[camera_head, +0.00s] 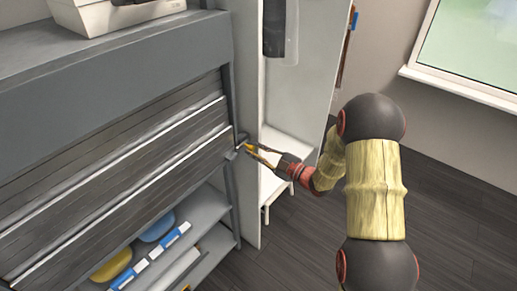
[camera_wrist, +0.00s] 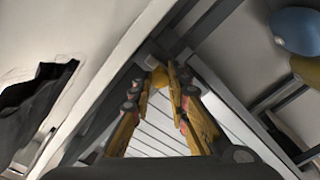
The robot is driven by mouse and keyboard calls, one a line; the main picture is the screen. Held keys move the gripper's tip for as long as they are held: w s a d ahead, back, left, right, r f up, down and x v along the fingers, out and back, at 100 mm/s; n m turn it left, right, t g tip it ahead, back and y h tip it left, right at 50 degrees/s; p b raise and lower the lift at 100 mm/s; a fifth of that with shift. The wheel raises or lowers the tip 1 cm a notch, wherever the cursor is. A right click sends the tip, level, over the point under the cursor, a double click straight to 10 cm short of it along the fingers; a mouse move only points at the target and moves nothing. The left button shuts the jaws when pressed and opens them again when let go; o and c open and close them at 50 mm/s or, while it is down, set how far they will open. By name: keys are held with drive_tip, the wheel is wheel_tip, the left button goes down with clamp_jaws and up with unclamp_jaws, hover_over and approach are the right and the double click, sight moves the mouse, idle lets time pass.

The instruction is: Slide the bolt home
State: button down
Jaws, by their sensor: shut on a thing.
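My gripper (camera_head: 246,149) reaches to the right edge of the grey slatted shutter (camera_head: 130,165). Its fingertips are closed on a small piece at the frame post, which I take to be the bolt (camera_head: 241,140). The knob sits against a dark metal edge. The fingers hide much of the bolt, and I cannot tell how far it sits in its keeper.
Below the shutter, shelves hold a blue thing (camera_head: 157,226), a yellow thing (camera_head: 112,265) and blue-and-white boxes. A pale box (camera_head: 110,14) is on top. Floor at the right is free.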

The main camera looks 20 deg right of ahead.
sight(238, 150)
drive_tip(key=s+a, duration=0.2)
drive_tip(key=shift+a+f, duration=0.15)
drive_tip(key=shift+a, duration=0.15)
drive_tip(key=c, duration=2)
unclamp_jaws()
drive_tip(key=shift+s+a, duration=0.1)
drive_tip(key=shift+a, duration=0.05)
drive_tip(key=v, duration=1.2)
